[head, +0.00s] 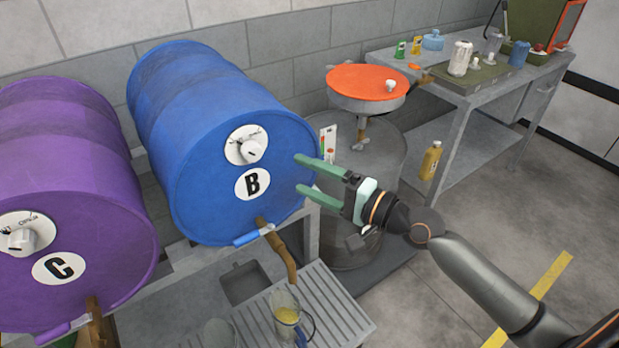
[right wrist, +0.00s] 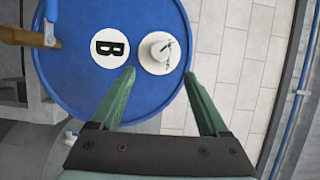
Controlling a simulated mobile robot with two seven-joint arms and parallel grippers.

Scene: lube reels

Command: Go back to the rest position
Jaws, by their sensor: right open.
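My right gripper (head: 307,177) is open and empty, with its green fingers pointing left in front of the right side of the blue drum B (head: 190,190). In the right wrist view, the gripper (right wrist: 160,85) has its fingers spread, and the blue drum (right wrist: 95,75) with its white knob (right wrist: 158,53) fills much of the picture beyond them. I cannot tell the exact gap to the drum face, but nothing is between the fingers. My left gripper does not show in either view.
A purple drum C (head: 70,210) lies at the left. Below drum B are its brass spout (head: 283,258), a grated tray (head: 340,308) and a jug with yellow liquid (head: 286,306). An orange-topped drum (head: 350,82) and a grey workbench (head: 465,95) stand behind. Floor at the right is open.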

